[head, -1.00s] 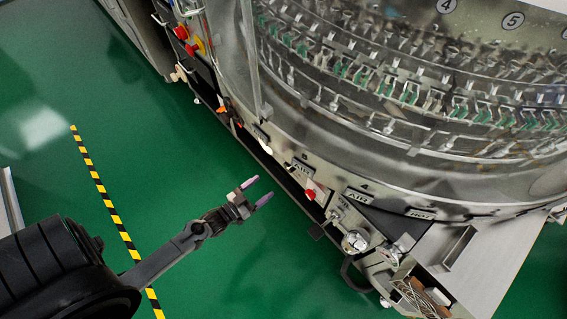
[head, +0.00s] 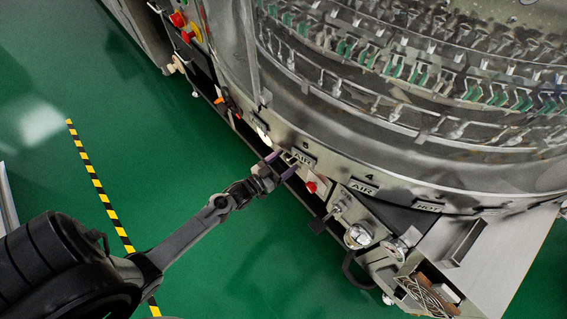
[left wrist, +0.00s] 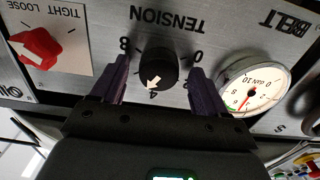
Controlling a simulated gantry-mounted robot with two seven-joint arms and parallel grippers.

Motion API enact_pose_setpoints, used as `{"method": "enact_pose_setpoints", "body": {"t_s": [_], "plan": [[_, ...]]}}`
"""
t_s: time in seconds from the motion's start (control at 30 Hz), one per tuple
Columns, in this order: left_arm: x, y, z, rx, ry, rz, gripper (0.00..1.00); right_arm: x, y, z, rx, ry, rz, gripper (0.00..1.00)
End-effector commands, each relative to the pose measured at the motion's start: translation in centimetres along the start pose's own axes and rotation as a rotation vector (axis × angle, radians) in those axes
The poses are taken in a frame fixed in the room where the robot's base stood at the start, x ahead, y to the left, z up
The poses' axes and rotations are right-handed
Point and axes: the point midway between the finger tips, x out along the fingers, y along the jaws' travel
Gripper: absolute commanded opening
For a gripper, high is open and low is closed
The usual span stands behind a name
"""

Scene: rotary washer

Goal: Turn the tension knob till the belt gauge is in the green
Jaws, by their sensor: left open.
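The tension knob (left wrist: 158,68) is black with a white pointer toward the 4 on its scale, under the upside-down word TENSION in the left wrist view. My left gripper (head: 283,166) is open at the machine's front panel in the head view. In the left wrist view its two purple fingers stand on either side of the knob, with gaps visible. The round white belt gauge (left wrist: 252,84) is right of the knob. Its red needle points down-left near a small green band at the lower left; whether it lies inside the band is too small to tell.
A red knob (left wrist: 38,46) marked TIGHT and LOOSE is left of the tension knob in the left wrist view. The washer's clear drum cover (head: 380,110) curves above the panel in the head view. Green floor (head: 110,180) in front is open, with a striped line (head: 98,185).

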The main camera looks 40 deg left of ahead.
Motion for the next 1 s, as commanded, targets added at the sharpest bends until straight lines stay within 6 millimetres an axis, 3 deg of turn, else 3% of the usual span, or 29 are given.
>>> {"method": "enact_pose_setpoints", "body": {"t_s": [0.27, 0.6, 0.63, 0.77, 1.0], "plan": [[0.1, 0.0, 0.0, 0.000, 0.000, 0.000, 0.73, 0.0, -0.1, -0.1, 0.005, 0.002, -0.004, 0.43], [0.1, 0.0, 0.0, 0.000, 0.000, 0.000, 0.21, -0.1, -0.1, -0.1, 0.004, 0.002, -0.004, 0.43], [0.1, 0.0, 0.0, 0.000, 0.000, 0.000, 0.19, -0.1, -0.1, -0.1, 0.004, 0.002, -0.003, 0.43], [0.1, 0.1, -0.2, 0.043, -0.001, 0.002, 0.19, -0.6, 0.0, -0.2, 0.001, 0.002, -0.001, 0.43], [0.1, -0.1, -0.3, 0.328, -0.002, 0.003, 0.19, -2.3, 0.2, -0.7, -0.005, 0.001, 0.004, 0.43]]}}
